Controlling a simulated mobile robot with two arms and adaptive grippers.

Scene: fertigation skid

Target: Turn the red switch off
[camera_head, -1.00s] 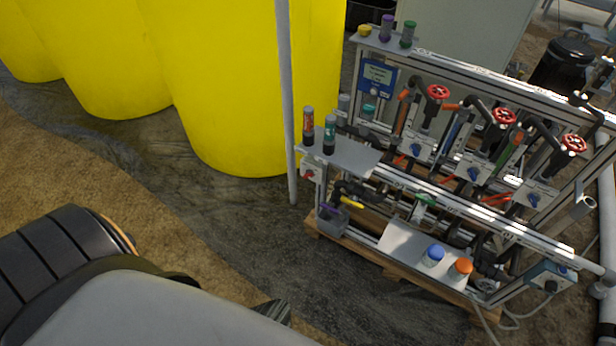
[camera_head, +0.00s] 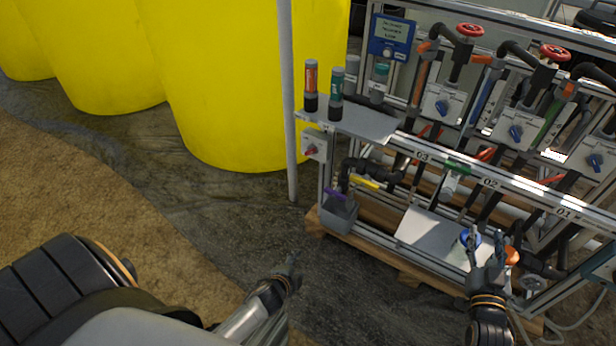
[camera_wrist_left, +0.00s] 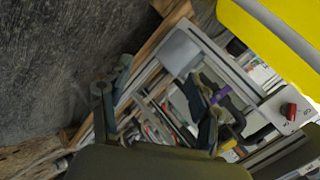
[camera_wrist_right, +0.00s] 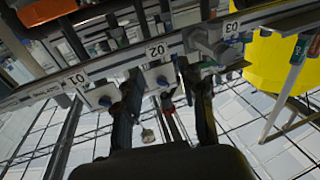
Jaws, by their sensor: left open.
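The red switch (camera_head: 311,151) is a small red knob on a pale grey box at the left end of the skid frame, below the shelf. It also shows at the right of the left wrist view (camera_wrist_left: 290,110). My left gripper (camera_head: 289,266) is in front of and below the switch in the head view, apart from it. Its fingers are spread and empty in the left wrist view (camera_wrist_left: 155,82). My right gripper (camera_head: 486,248) has its fingers apart near the blue-capped and orange-capped jars at the front shelf; I cannot tell whether it touches them.
A grey pole (camera_head: 287,100) stands just left of the switch box, before the yellow tanks (camera_head: 225,80). A shelf (camera_head: 360,122) with bottles is above it. A grey bin (camera_head: 338,214) hangs below. Blue switches (camera_head: 441,106) and red valve wheels (camera_head: 470,30) are farther right.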

